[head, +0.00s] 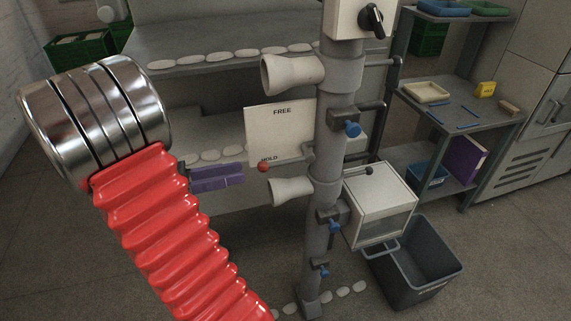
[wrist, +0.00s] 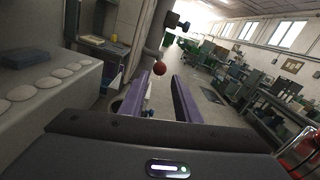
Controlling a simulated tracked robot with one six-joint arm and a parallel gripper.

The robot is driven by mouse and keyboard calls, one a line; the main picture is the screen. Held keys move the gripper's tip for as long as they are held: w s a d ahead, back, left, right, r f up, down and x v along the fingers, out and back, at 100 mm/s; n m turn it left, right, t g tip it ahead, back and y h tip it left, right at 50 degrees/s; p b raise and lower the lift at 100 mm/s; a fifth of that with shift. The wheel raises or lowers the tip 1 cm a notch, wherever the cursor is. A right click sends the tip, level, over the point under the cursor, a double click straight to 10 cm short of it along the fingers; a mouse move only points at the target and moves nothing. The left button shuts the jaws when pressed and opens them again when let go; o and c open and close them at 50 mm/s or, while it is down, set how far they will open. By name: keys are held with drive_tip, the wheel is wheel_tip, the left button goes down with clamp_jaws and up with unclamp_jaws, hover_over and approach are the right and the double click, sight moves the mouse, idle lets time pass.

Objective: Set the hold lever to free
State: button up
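The hold lever shows as a red ball knob (head: 263,168) in the head view, left of the grey column. It sits by the lower word on a pale plate (head: 280,135) that has FREE at the top. The lever's rod is mostly hard to see. My gripper (head: 242,176) has purple fingers and points right, its tips a little left of the knob. In the wrist view the fingers (wrist: 159,76) are apart and empty, and the red knob (wrist: 159,68) shows between and just beyond their tips. I see no contact.
The grey column (head: 323,150) carries pale cones (head: 292,73), blue-knobbed clamps (head: 353,129) and a white box (head: 380,205). A dark bin (head: 415,265) stands at lower right. Shelves with trays (head: 425,92) are behind. A ledge with white stones (wrist: 60,75) lies left in the wrist view.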

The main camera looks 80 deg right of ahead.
sight(287, 160)
drive_tip(key=x, duration=1.3)
drive_tip(key=shift+s+d, duration=0.15)
drive_tip(key=shift+s, duration=0.2)
drive_tip(key=shift+c, duration=0.2)
clamp_jaws()
